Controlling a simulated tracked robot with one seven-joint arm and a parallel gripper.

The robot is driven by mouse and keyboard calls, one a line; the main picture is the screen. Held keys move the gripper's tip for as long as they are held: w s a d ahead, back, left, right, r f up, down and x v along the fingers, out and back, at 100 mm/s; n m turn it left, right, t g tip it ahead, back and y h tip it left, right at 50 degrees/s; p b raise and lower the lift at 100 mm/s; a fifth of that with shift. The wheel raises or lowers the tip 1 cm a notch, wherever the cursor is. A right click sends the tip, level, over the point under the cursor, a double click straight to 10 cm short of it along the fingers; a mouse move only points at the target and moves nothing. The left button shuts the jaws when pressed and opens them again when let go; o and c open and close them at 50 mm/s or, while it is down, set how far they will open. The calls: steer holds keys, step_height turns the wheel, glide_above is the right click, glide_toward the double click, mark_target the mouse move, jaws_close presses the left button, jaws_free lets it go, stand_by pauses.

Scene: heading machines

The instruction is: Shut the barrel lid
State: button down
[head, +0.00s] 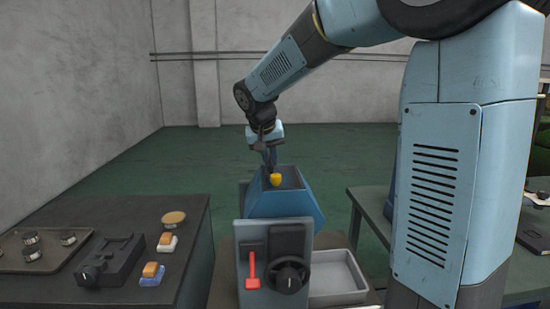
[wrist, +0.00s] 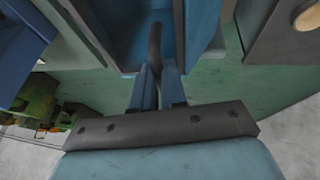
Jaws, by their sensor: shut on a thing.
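A blue barrel (head: 284,207) with sloping sides stands behind the grey control panel, its top open. It also shows in the wrist view (wrist: 197,28). My gripper (head: 271,160) points down at the barrel's opening. In the wrist view my gripper (wrist: 157,72) is shut on a thin dark bar (wrist: 154,45) that reaches over the opening. I cannot tell whether this bar belongs to the lid; no lid shows clearly. A small yellow piece (head: 276,180) shows at the opening, just below my fingertips.
The grey panel (head: 254,240) carries a red lever (head: 253,271) and a black handwheel (head: 289,278). A pale tray (head: 335,276) lies to its right. A dark bench (head: 195,219) at left holds a tray (head: 43,250), a dark fixture (head: 108,260) and small blocks. The green floor behind is clear.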

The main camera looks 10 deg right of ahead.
steer(key=shift+a+f, duration=0.1)
steer(key=c, duration=1.2)
jaws_free()
steer(key=v, duration=1.3)
steer(key=shift+r, duration=0.3)
steer(key=shift+s, duration=0.15)
steer(key=s+d+f+y, duration=0.1)
steer(key=s+d+f, duration=0.2)
steer(key=s, duration=0.5)
steer(key=s+d+f+n+t+y, duration=0.1)
steer(key=s+d+f, duration=0.2)
steer(key=s+f, duration=0.2)
steer(key=s+d+f, duration=0.4)
steer(key=s, duration=0.7)
steer(key=shift+s+d+f+y, duration=0.1)
steer(key=shift+s+f+y, duration=0.25)
steer(key=shift+s+y, duration=0.05)
